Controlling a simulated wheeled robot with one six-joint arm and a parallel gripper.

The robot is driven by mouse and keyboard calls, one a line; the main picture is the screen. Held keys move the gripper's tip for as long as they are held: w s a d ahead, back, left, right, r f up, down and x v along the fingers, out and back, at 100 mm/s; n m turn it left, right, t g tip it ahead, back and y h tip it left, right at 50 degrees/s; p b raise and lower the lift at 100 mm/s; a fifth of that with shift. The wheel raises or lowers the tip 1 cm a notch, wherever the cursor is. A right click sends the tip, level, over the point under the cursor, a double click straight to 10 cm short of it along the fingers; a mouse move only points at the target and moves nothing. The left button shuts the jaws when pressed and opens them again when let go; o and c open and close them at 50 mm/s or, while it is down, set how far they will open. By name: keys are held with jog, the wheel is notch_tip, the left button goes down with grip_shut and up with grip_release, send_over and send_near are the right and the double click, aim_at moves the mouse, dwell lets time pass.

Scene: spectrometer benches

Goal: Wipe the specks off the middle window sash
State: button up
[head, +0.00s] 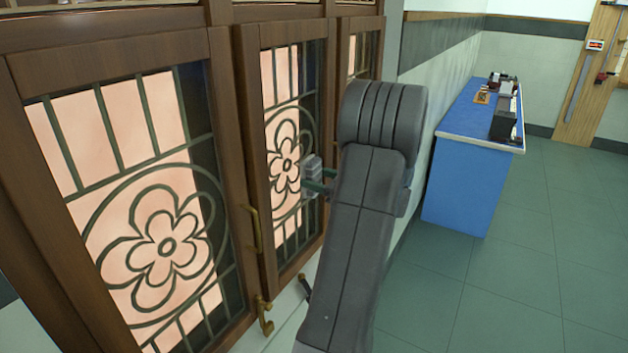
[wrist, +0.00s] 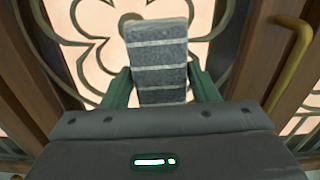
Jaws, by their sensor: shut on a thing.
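The middle window sash (head: 248,130) has a brown wooden frame and a pane with dark flower tracery. My gripper (head: 318,184) is in front of this pane, partly hidden behind my arm. In the wrist view my gripper's green fingers (wrist: 160,88) are shut on a grey block with pale stripes (wrist: 158,55). The block (head: 308,176) is close to the glass beside the flower; I cannot tell whether it touches. The pane also fills the upper wrist view (wrist: 88,22). I can make out no specks on the visible glass.
Another sash (head: 130,180) stands to the left, and a third (head: 362,50) is partly hidden behind my arm. Brass handles (head: 252,228) stick out from the frames. The green floor (head: 500,280) is clear.

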jog(key=shift+v, duration=3.05)
jog(key=shift+p+v, duration=0.45)
jog(key=shift+v, duration=1)
